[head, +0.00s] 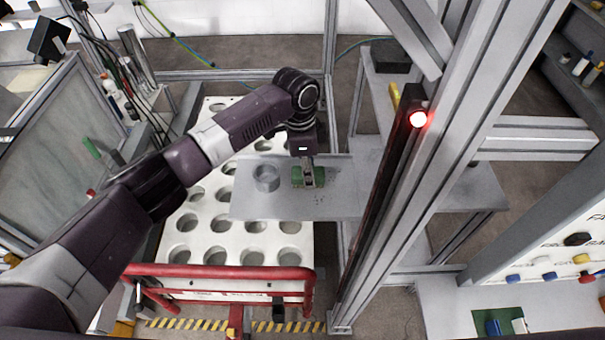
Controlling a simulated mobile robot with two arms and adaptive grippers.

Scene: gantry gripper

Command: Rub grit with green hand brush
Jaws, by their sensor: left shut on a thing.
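The green hand brush (297,180) is at the grey metal plate (272,205), near the plate's middle. My left gripper (308,175) points down and is shut on the brush. The brush looks to be on or just above the plate; I cannot tell whether it touches. Dark specks that may be the grit (322,198) show faintly on the plate, just right of the brush. My right gripper does not show.
A white panel with round holes (205,222) lies under and left of the plate. A red rail (220,271) runs in front. An aluminium post (440,150) rises to the right.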

